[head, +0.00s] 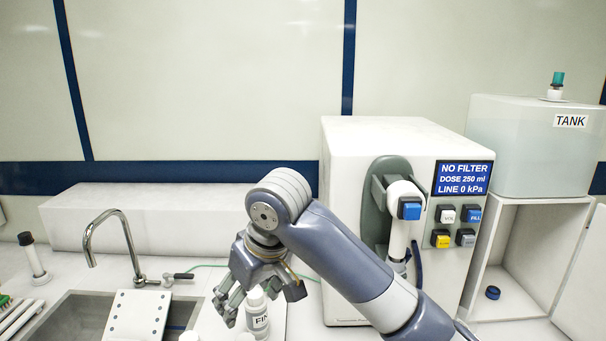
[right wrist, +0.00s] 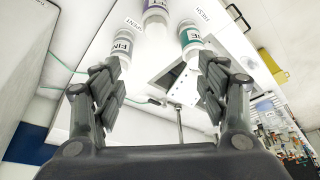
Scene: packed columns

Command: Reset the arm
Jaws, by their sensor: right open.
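My right arm reaches in from the lower right in the head view. Its gripper (head: 258,298) points down over the white counter, left of the dispensing machine (head: 345,170). In the right wrist view the gripper (right wrist: 163,75) has its fingers spread apart, with nothing held between them. A white bottle marked FINE (head: 257,318) stands below the gripper, partly hidden by it. The FINE bottle also shows beside the left finger in the right wrist view (right wrist: 121,47). My left gripper is in neither view.
A green-labelled bottle (right wrist: 191,40) and a purple-labelled one (right wrist: 155,14) stand near the fingers. The machine's screen (head: 463,178) reads NO FILTER. A tank (head: 520,150) stands above an open compartment with a blue cap (head: 493,293). A tap (head: 125,240) and sink (head: 80,315) lie left.

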